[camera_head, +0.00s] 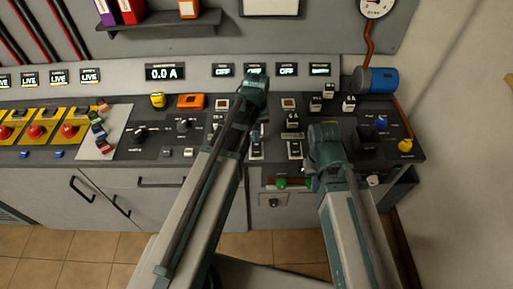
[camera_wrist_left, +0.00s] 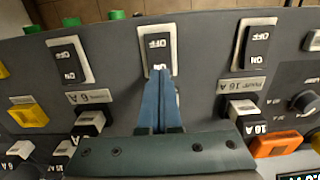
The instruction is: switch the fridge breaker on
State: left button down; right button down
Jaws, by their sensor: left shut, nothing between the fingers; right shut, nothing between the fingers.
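Three dark rocker breakers in white frames, marked ON and OFF, show in the left wrist view: a left one (camera_wrist_left: 70,60), a middle one (camera_wrist_left: 157,42) and a right one (camera_wrist_left: 256,46). I cannot read which is the fridge breaker. My left gripper (camera_wrist_left: 160,72) is shut and empty, its blue fingertips at the ON end of the middle rocker; contact cannot be told. In the head view, my left gripper (camera_head: 256,134) points down at the panel, above the middle rocker (camera_head: 256,152). My right gripper (camera_head: 308,172) is shut near the panel's front edge, its fingertips partly hidden.
Small displays stand behind the panel; one (camera_head: 222,70) and another (camera_head: 287,70) read OFF. An ammeter display (camera_head: 165,72) reads 0.0 A. Plug-like blocks (camera_wrist_left: 90,122) and an orange block (camera_wrist_left: 275,145) stand near the rockers.

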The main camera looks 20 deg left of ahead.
aim_at(256, 144)
pick_arm(q)
jog(key=shift+f+b, duration=0.95)
jog(key=shift+b, duration=0.05)
dwell(0.6)
jog(key=shift+r, duration=0.1)
notch_tip(256, 144, up, 7)
jog(key=p, duration=0.7)
